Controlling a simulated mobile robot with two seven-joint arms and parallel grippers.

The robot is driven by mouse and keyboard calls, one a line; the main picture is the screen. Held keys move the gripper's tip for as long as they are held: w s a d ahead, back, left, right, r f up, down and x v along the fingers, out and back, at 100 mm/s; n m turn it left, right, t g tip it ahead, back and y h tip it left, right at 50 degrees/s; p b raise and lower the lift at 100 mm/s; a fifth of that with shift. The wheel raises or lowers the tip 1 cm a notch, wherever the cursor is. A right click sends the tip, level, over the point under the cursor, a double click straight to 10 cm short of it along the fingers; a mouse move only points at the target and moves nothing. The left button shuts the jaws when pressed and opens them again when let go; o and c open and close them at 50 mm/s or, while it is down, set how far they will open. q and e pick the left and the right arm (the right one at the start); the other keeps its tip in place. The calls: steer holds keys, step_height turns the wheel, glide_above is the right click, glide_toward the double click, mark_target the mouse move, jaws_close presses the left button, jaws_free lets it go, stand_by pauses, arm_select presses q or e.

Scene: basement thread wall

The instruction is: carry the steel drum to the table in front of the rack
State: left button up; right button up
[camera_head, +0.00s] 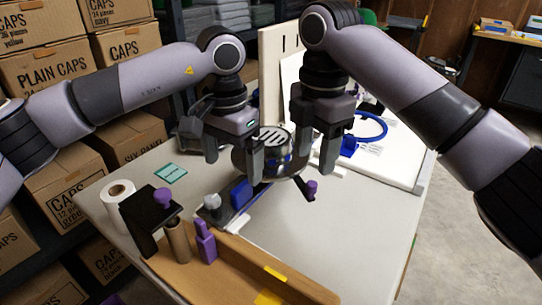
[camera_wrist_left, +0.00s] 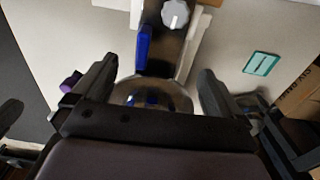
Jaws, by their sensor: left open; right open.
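The steel drum (camera_head: 270,137) is a short shiny cylinder with a slotted top and blue parts, standing on a pale table (camera_head: 305,232). My left gripper (camera_head: 234,165) is open at the drum's left side. In the left wrist view the drum (camera_wrist_left: 152,94) lies between the spread fingers of the left gripper (camera_wrist_left: 150,88), with no clear contact. My right gripper (camera_head: 312,155) is open at the drum's right side. The fingers partly hide the drum in the head view.
A metal bar fixture with a blue block (camera_head: 240,193) and a purple knob (camera_head: 311,187) sit close by. A wooden tray (camera_head: 230,270), white roll (camera_head: 118,200) and teal card (camera_head: 171,173) are also on the table. Cap boxes (camera_head: 85,157) fill the rack at left. Floor at right is clear.

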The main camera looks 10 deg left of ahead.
mark_target(235, 185)
arm_select(q)
steer(key=shift+f, duration=3.45)
arm_select(e)
steer(key=shift+f, duration=3.5)
arm_select(q)
steer(key=c, duration=0.8)
arm_select(e)
steer(key=c, duration=0.8)
arm_select(q)
steer(key=c, duration=0.5)
arm_select(e)
jaws_close()
arm_select(q)
jaws_close()
steer(key=shift+w+r, duration=0.15)
steer(key=shift+r, duration=0.05)
arm_select(e)
steer(key=shift+w+r, duration=0.15)
steer(key=shift+r, duration=0.1)
